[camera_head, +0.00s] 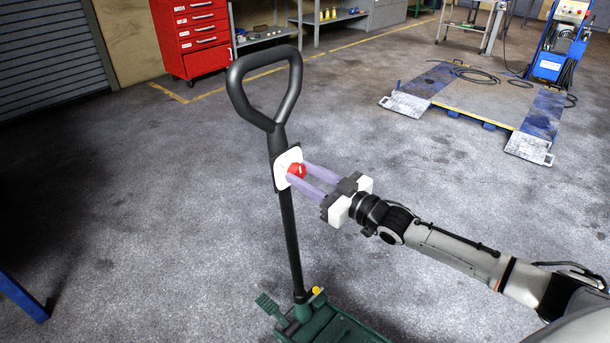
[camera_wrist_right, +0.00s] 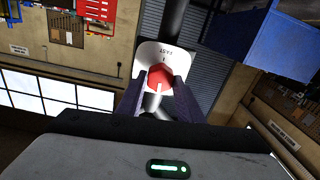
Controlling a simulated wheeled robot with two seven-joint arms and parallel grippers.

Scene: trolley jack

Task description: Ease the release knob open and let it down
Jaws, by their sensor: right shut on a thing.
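The red release knob (camera_head: 297,170) sits on a white plate (camera_head: 285,163) fixed to the black handle shaft of the trolley jack. My right gripper (camera_head: 299,176) has its purple fingers on either side of the knob and is shut on it. In the right wrist view the red knob (camera_wrist_right: 160,77) shows a white pointer mark and lies between the two fingertips (camera_wrist_right: 157,85). The white plate there carries small lettering. The handle (camera_head: 264,95) with its loop stands nearly upright. The green jack body (camera_head: 325,325) is cut off by the bottom edge. My left gripper is not in view.
A red tool cabinet (camera_head: 192,35) and a grey shelf (camera_head: 328,18) stand at the back. A blue-edged lift platform (camera_head: 480,100) with cables lies at the back right. A blue post (camera_head: 20,296) shows at the lower left. The floor around the jack is clear.

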